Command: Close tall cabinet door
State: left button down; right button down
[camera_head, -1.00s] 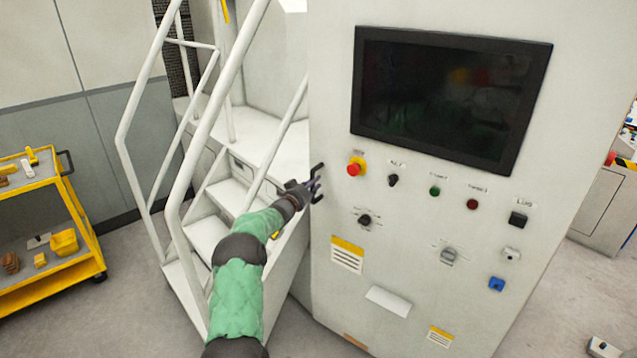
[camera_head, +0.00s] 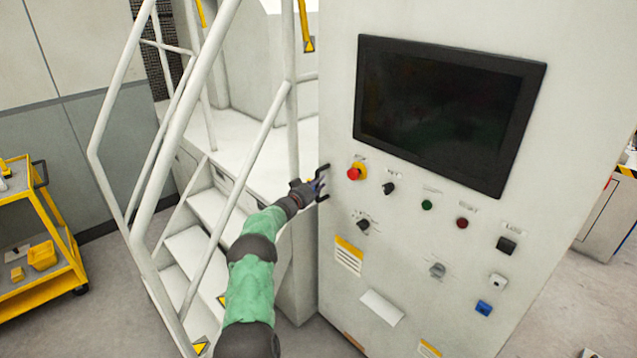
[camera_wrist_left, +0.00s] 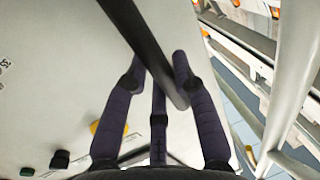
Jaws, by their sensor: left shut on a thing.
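The tall cabinet door (camera_head: 335,290) is a pale panel with a dark screen (camera_head: 440,110) and several buttons and switches. A black bar handle (camera_head: 325,170) stands at its left edge in the head view; the handle (camera_wrist_left: 140,38) also crosses the upper middle of the left wrist view as a dark slanting bar. My left gripper (camera_head: 318,186) is shut on this handle. In the left wrist view, the dark fingers of my left gripper (camera_wrist_left: 163,85) lie on both sides of the bar. My right gripper is not in view.
White stairs with railings (camera_head: 200,230) stand just left of the door, close to my left arm. A yellow cart (camera_head: 62,270) with small items is at the far left. Grey floor shows between the cart and the stairs, and at right.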

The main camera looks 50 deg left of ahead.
pick_arm(q)
jog(key=shift+w+a+r, duration=0.15)
jog(key=shift+r, duration=0.55)
jog(key=c, duration=1.4)
grip_release()
jog(key=o, duration=0.4)
jog(key=shift+w+f, duration=0.25)
jog(key=shift+w, duration=0.15)
jog(key=shift+w+a+f, duration=0.1)
jog(key=shift+w+f, duration=0.15)
jog(key=shift+f, duration=0.05)
jog(key=v, duration=1.2)
jog(key=shift+s, duration=0.25)
